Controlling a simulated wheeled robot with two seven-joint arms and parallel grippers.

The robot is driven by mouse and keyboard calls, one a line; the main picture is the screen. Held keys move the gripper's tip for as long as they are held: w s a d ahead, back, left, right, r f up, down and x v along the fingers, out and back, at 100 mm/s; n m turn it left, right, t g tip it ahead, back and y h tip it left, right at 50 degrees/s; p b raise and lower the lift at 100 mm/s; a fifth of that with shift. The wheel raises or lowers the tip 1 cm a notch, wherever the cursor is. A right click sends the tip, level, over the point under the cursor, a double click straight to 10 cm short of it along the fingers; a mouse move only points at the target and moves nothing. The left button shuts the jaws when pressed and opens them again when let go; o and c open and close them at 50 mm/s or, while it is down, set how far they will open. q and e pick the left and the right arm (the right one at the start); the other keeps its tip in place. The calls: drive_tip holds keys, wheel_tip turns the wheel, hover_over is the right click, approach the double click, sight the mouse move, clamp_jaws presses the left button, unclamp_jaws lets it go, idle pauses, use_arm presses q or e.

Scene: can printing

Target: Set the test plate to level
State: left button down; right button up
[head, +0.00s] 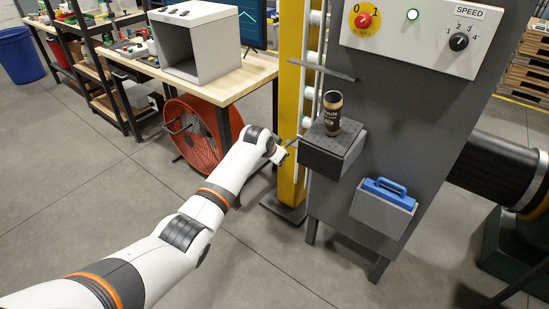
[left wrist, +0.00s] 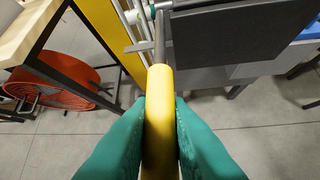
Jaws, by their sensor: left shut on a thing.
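The test plate (head: 350,140) is a dark, perforated top on a grey box fixed to the front of the grey machine. A dark brown can (head: 332,112) stands on it; I cannot tell exactly how far the plate tilts. My left gripper (head: 279,155) is just left of the plate. In the left wrist view its green fingers (left wrist: 160,135) are shut on a yellow handle (left wrist: 160,90), whose grey rod (left wrist: 160,40) runs away toward the machine. The plate's dark side (left wrist: 240,35) shows at upper right there. My right gripper is not in view.
A yellow post (head: 290,95) stands just behind my left gripper. A holder with a blue-handled item (head: 388,192) hangs below the plate. A control panel (head: 410,30) is above. A red fan (head: 190,135) sits under the workbench (head: 225,85). The floor in front is clear.

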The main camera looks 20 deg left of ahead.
use_arm(q)
drive_tip(key=shift+w+d+r+g+y, duration=0.15)
drive_tip(key=shift+r+g+y, duration=0.15)
drive_tip(key=shift+r+g, duration=0.5)
drive_tip(key=shift+w+r+g+y+p, duration=0.15)
drive_tip(key=shift+r+g, duration=0.15)
drive_tip(key=shift+r, duration=0.1)
drive_tip(key=shift+w+r+g+y+p, duration=0.1)
drive_tip(key=shift+r+g+y+p, duration=0.05)
drive_tip(key=shift+r+g, duration=0.2)
drive_tip(key=shift+w+r, duration=0.1)
drive_tip(key=shift+r, duration=0.15)
drive_tip(key=c, duration=1.4)
unclamp_jaws()
drive_tip(key=shift+o, duration=0.2)
drive_tip(key=shift+d+f, duration=0.1)
